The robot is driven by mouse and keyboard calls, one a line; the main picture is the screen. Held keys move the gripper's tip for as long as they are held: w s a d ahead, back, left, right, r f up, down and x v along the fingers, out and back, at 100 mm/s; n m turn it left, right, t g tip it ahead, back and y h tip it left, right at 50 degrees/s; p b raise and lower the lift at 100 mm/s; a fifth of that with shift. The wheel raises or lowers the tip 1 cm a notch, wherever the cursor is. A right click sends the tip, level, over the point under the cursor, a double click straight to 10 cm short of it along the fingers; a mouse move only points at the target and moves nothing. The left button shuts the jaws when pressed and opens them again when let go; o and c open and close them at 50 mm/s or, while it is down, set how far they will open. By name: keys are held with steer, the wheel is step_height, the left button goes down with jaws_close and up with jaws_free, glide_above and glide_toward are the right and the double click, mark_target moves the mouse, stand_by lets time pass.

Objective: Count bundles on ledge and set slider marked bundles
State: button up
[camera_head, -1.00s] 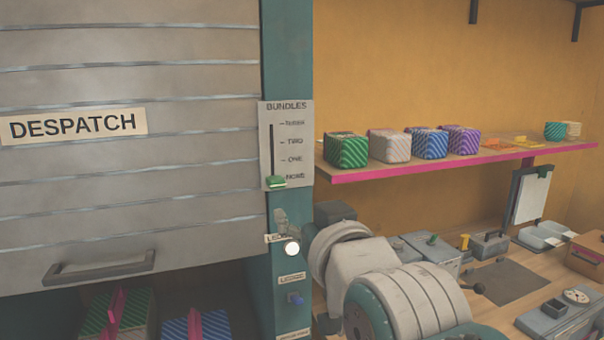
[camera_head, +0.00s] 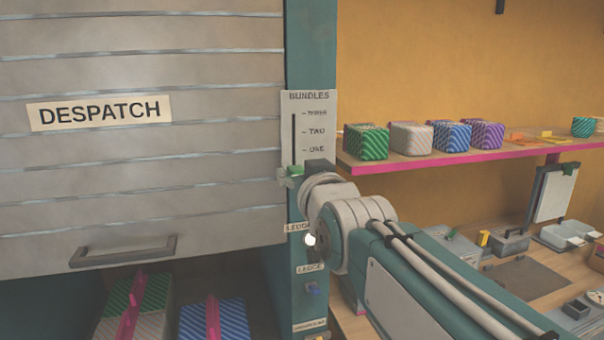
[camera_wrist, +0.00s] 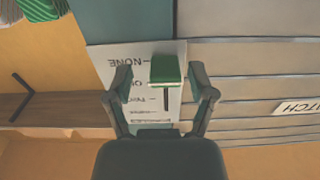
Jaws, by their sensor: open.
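The BUNDLES slider plate (camera_head: 322,140) is fixed on the teal post, with marks rising to THREE and a vertical slot. In the wrist view the plate (camera_wrist: 115,75) appears upside down. Its green slider knob (camera_wrist: 166,70) stands level with the NONE mark. My gripper (camera_wrist: 160,68) is open, with one finger on each side of the knob; I cannot tell whether they touch it. In the head view my arm hides the plate's lower end. On the pink-edged ledge (camera_head: 400,165) stand striped bundles: green (camera_head: 366,142), white (camera_head: 411,138), blue (camera_head: 452,135), purple (camera_head: 487,133) and teal (camera_head: 584,127).
Flat orange and yellow pieces (camera_head: 546,137) lie on the ledge. The DESPATCH shutter (camera_head: 150,170) is left of the post, with wrapped bundles (camera_head: 215,320) below it. A clipboard (camera_head: 553,192) hangs right.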

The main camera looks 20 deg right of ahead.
mark_target(293, 109)
steer(key=shift+a, duration=0.65)
steer(key=shift+c, duration=0.6)
steer(key=c, duration=0.5)
steer(key=shift+d, duration=0.35)
jaws_close()
steer(key=shift+d, duration=0.15)
steer(key=shift+r, duration=0.15)
step_height(293, 109, up, 9)
steer(key=shift+r, duration=0.15)
